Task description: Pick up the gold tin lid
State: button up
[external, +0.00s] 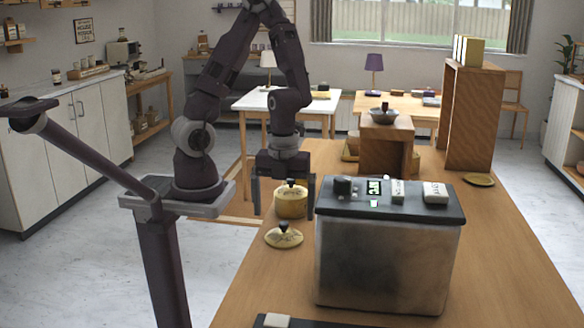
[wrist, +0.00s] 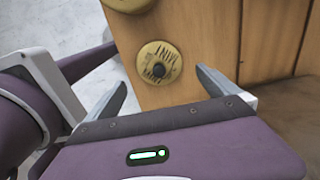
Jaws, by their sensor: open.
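The gold tin lid (external: 273,239) lies flat on the wooden table near its left edge, its black knob upward. In the wrist view the lid (wrist: 171,53) is a gold disc with dark lettering, seen between the fingers. My gripper (external: 284,212) is open and empty above the lid; it also shows in the wrist view (wrist: 162,78). A gold tin (external: 291,206) with a dark knob stands just behind the lid. A gold thing at the top of the wrist view, partly cut off, appears to be this tin (wrist: 125,4).
A metal-sided machine (external: 380,265) with a dark top stands close to the right of the lid. A wooden riser (external: 387,140) with a bowl (external: 384,117), a wooden shelf (external: 470,115) and a gold disc (external: 479,180) are farther back. Bare table (external: 505,255) lies right of the machine.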

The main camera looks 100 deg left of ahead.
aim_at(284, 223)
notch_tip(284, 223, down, 6)
jog(key=shift+a+r, duration=0.15)
jog(key=shift+c, duration=0.4)
